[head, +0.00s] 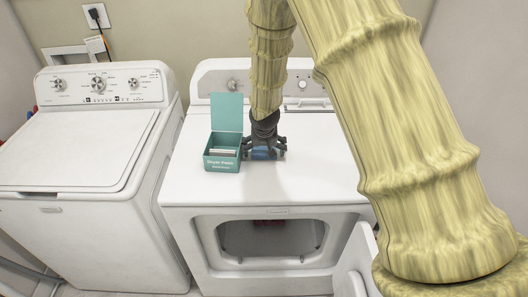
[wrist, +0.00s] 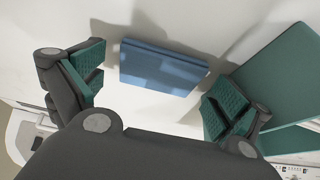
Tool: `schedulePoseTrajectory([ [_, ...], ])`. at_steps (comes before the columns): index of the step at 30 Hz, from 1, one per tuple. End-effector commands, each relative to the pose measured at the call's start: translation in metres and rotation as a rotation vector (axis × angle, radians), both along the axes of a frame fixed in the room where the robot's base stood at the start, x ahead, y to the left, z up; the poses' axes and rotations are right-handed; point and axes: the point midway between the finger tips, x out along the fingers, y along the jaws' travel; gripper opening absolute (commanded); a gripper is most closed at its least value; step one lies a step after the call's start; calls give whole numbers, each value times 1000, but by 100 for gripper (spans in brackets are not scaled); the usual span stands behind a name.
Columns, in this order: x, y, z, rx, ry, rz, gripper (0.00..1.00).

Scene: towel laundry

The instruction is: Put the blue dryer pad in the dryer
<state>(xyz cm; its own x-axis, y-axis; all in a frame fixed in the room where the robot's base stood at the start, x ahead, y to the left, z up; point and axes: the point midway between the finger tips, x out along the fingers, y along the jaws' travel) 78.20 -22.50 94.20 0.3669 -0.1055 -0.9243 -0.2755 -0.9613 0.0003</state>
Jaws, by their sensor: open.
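The blue dryer pad (wrist: 162,68) lies on the white top of the dryer (head: 310,174), a flat blue rectangle. In the head view the pad (head: 262,154) is mostly hidden behind my gripper (head: 264,150). My gripper is open just over the pad. In the wrist view my gripper (wrist: 160,95) has its two green-padded fingers apart, one on each side of the pad, with gaps between them and it. The dryer's door (head: 356,266) stands open to the right of the front opening (head: 270,238), and something reddish shows inside.
A green dryer pads box (head: 222,160) with its lid up stands on the dryer, just left of my gripper in the head view. A white washer (head: 75,150) with its lid shut stands at the left. The dryer top right of my gripper is clear.

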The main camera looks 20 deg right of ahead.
Motion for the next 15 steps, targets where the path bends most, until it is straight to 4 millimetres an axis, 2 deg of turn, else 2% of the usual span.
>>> schedulePoseTrajectory([
  [8, 0, 0, -1, 0, 0, 0, 100],
  [9, 0, 0, -1, 0, 0, 0, 93],
  [15, 0, 0, -1, 0, 0, 0, 72],
])
